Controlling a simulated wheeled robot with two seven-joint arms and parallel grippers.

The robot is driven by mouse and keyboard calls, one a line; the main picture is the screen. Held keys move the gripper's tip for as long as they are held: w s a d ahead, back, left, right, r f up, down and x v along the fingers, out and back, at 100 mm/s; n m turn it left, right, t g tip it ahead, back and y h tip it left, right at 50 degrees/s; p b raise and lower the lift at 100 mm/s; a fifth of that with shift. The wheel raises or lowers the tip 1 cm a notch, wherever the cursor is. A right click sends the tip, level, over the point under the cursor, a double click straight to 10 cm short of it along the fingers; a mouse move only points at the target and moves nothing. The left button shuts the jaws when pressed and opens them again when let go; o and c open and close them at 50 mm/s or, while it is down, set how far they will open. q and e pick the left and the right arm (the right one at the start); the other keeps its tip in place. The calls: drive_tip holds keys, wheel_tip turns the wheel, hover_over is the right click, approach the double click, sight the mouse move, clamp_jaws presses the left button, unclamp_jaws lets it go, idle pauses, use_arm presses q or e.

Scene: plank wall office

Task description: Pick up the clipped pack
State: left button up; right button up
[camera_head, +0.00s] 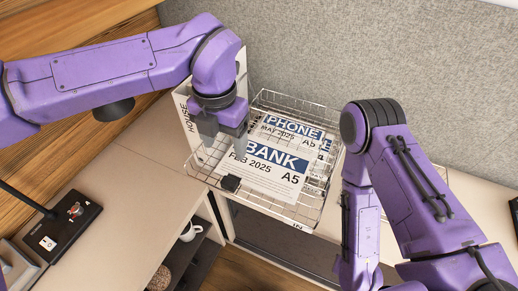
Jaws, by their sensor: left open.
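The clipped pack (262,184) is a stack of white paper with a blue BANK band, "FEB 2025" and "A5". It lies in a wire tray (292,219), with a black binder clip (230,183) on its near left edge. My left gripper (222,158) is open and empty, pointing down over the pack's left side near the clip. It hides part of the pack's left edge; I cannot tell whether its fingertips touch the paper. My right arm is bent at the right, and its gripper is out of view.
Behind the pack lies another sheet marked PHONE (292,127). A white file marked HOUSE (184,115) stands at the tray's left. A black switch panel (68,226) is on the left desk. A white cup (191,231) sits on a lower shelf.

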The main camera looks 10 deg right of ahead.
sight(231, 178)
use_arm(q)
drive_tip(key=f, duration=0.1)
drive_tip(key=s+f, duration=0.1)
drive_tip(key=f, duration=0.1)
drive_tip(key=shift+s+f+p, duration=0.3)
drive_tip(key=shift+s+f, duration=0.1)
drive_tip(key=f+p, duration=0.1)
drive_tip(key=f, duration=0.4)
drive_tip(key=shift+w+d+f+p, duration=0.15)
drive_tip(key=shift+w+f+p, duration=0.05)
drive_tip(key=shift+p, duration=0.15)
drive_tip(key=shift+s+f, duration=0.1)
drive_tip(key=shift+f, duration=0.05)
drive_tip(key=shift+s, duration=0.15)
use_arm(e)
drive_tip(key=v, duration=0.2)
drive_tip(key=shift+s+d+r, duration=0.2)
drive_tip(key=shift+r, duration=0.2)
use_arm(q)
clamp_jaws()
